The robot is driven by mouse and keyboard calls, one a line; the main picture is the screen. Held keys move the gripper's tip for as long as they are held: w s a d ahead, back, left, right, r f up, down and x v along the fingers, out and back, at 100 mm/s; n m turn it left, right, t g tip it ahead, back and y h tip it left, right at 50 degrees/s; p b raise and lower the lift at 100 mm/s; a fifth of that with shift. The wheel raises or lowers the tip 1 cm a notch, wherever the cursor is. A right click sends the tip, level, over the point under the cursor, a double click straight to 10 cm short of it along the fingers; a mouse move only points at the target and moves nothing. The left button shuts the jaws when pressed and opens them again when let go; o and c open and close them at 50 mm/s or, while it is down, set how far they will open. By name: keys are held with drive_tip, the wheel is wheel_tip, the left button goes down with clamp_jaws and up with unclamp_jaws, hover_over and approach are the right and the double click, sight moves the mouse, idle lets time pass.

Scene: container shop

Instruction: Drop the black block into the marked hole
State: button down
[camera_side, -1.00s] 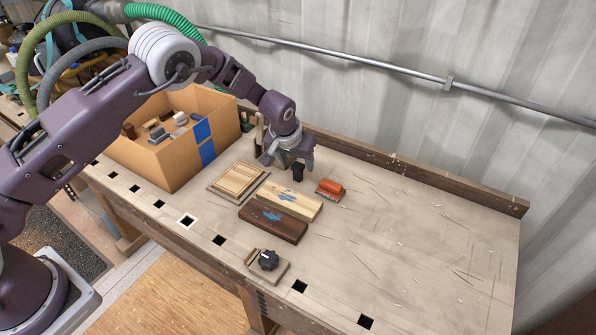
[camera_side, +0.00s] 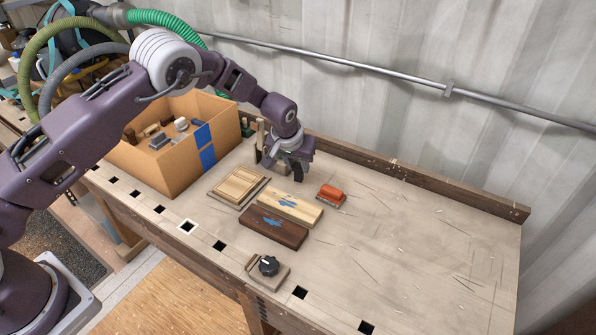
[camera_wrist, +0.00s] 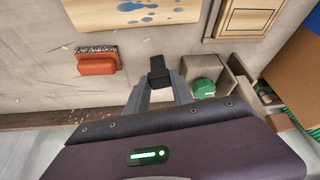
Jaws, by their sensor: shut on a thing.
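The black block (camera_wrist: 158,67) is between my fingertips in the wrist view. My gripper (camera_wrist: 160,80) is shut on it. In the side view my gripper (camera_side: 287,174) points down low over the back of the workbench, and its fingers mostly hide the block. I cannot tell whether the block still touches the bench. The marked hole (camera_side: 187,227) is a square black hole with a white outline in the bench's front edge row, to the left and nearer the camera than my gripper.
An orange sanding block (camera_side: 331,194) lies right of my gripper. A pale board (camera_side: 290,207), a dark board (camera_side: 273,228) and a framed wooden panel (camera_side: 238,185) lie between gripper and front edge. A cardboard box (camera_side: 172,172) stands left. A black knob (camera_side: 268,264) sits in front.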

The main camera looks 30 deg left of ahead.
sight(297, 167)
wheel_tip(297, 167, up, 8)
drive_tip(key=shift+a+f, duration=0.1)
drive_tip(key=shift+f, duration=0.1)
drive_tip(key=s+a+f+n+g, duration=0.1)
drive_tip(key=s+a+n+g, duration=0.3)
drive_tip(key=s+n, duration=0.6)
drive_tip(key=s+a+f+n+g+h, duration=0.1)
drive_tip(key=s+a+n+g, duration=0.2)
drive_tip(key=s+a+n, duration=0.65)
drive_tip(key=s+a+f+n+g, duration=0.1)
drive_tip(key=s+a+n+g, duration=0.35)
drive_tip(key=n, duration=0.95)
drive_tip(key=shift+t, duration=0.85)
drive_tip(key=shift+s+d+f, duration=0.25)
drive_tip(key=shift+d+f, duration=0.05)
drive_tip(key=shift+f, duration=0.55)
drive_tip(key=shift+s+d+f, duration=0.25)
drive_tip(key=shift+f, duration=0.65)
drive_tip(key=shift+s+d+f, duration=0.25)
drive_tip(key=shift+d+f, duration=0.05)
drive_tip(key=shift+f, duration=0.55)
drive_tip(key=shift+f, duration=1.85)
